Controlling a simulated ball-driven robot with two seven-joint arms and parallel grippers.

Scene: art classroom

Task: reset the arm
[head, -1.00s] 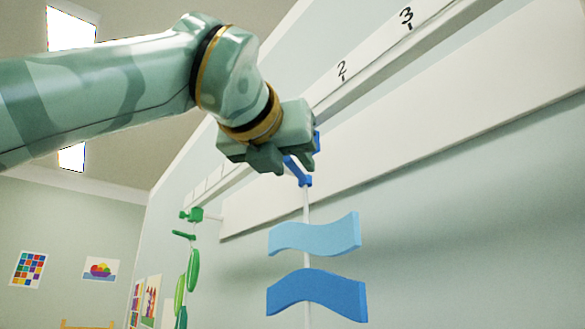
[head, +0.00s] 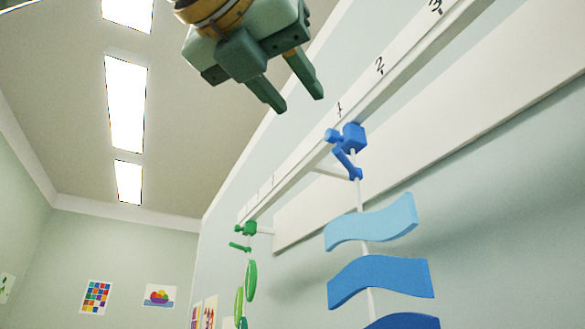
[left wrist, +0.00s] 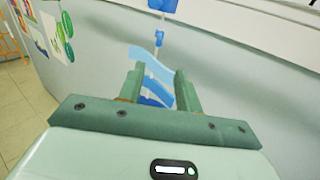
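My left gripper (head: 296,104) is at the top of the head view, in front of the wall and ceiling. Its two green fingers are spread apart with nothing between them. The blue mobile hangs from a peg on the wall rail by its blue hook (head: 347,140), below and to the right of the gripper and apart from it. Its wavy pieces, a light blue one (head: 370,222) and a darker one (head: 380,280), hang beneath. In the left wrist view the open fingers (left wrist: 160,84) point toward the blue mobile (left wrist: 152,55). My right gripper is not in view.
A green mobile (head: 247,275) hangs farther along the white numbered rail (head: 330,130). Pictures (head: 96,297) hang on the far wall. The space around the left gripper, below the ceiling lights (head: 125,105), looks clear.

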